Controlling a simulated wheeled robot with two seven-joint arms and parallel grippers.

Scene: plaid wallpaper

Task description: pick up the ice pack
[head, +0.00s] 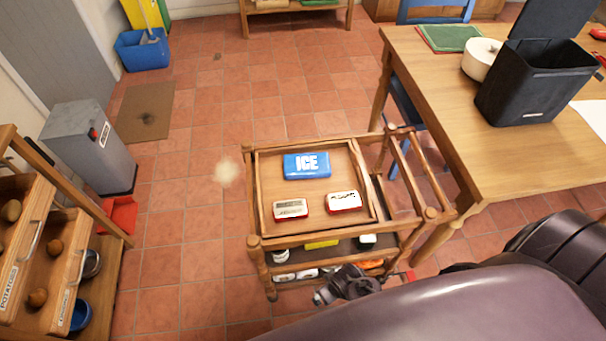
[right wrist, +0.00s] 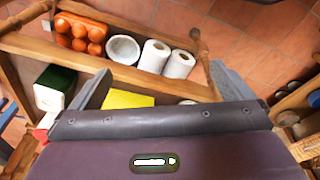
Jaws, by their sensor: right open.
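The ice pack (head: 307,166) is a flat blue block with white "ICE" lettering. It lies in the back half of the wooden tray (head: 262,215) on top of the trolley. My right gripper (head: 345,287) is low at the trolley's near side, in front of and apart from the ice pack. In the right wrist view its two grey fingers (right wrist: 163,88) are spread with nothing held between them. The ice pack does not show in that view. My left gripper is not in view.
Two small red-and-white boxes, one left (head: 291,209) and one right (head: 344,201), lie in the tray before the ice pack. A wooden table (head: 455,110) stands right.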

